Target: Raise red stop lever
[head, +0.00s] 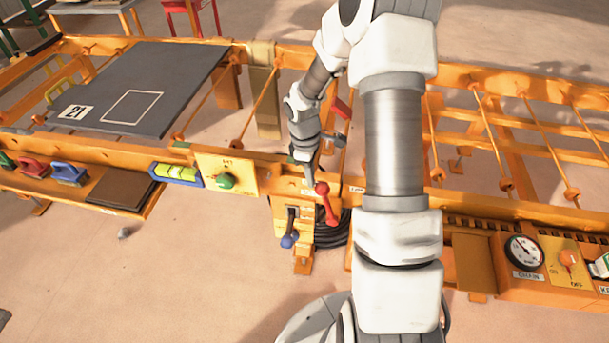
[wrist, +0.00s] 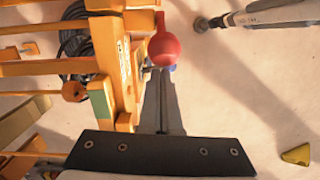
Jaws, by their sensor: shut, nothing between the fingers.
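The red stop lever (head: 328,204) is on the orange lever block at the front of the frame, its round knob at the upper left end of its arm in the head view. In the wrist view the red knob (wrist: 165,50) is large, just beyond my fingertips. My gripper (head: 309,179) points down beside the knob, at its upper left in the head view. Its fingers (wrist: 162,78) are together with nothing between them. I cannot tell whether they touch the knob. A lever with a blue knob (head: 288,241) hangs on the left side of the same block.
A green knob (head: 225,181) on a yellow plate and a spirit level (head: 176,174) are to the left. A gauge (head: 524,251) and an orange switch (head: 568,259) are at right. Orange rails run behind.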

